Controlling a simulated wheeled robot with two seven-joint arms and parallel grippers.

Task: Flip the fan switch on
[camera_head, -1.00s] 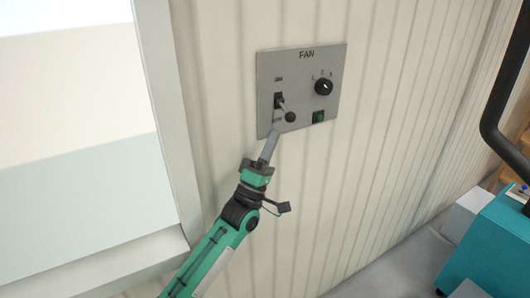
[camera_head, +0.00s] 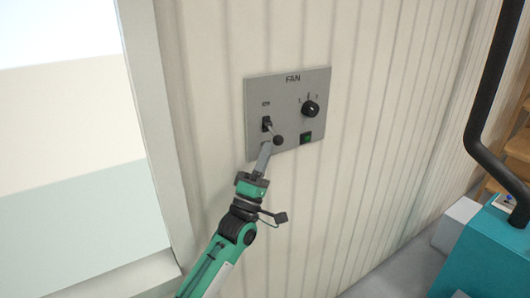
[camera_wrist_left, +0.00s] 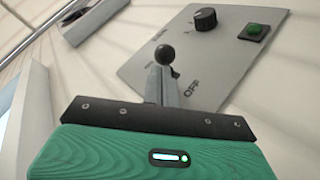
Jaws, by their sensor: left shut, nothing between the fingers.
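The grey FAN panel (camera_head: 283,90) is on the ribbed wall. Its toggle switch (camera_head: 271,130) has a dark ball knob and points down and to the right. A black rotary knob (camera_head: 310,109) and a green button (camera_head: 306,138) sit to its right. My left gripper (camera_head: 266,148) is shut and empty, with its tip at the panel's lower left, just below the switch knob. In the left wrist view the knob (camera_wrist_left: 165,54) appears just beyond the fingertips (camera_wrist_left: 162,75), near the OFF label. I cannot tell whether they touch. My right gripper is not in view.
A window frame (camera_head: 160,110) runs along the left. A black pipe (camera_head: 480,110) and a teal machine (camera_head: 488,255) stand at the right. The wall around the panel is clear.

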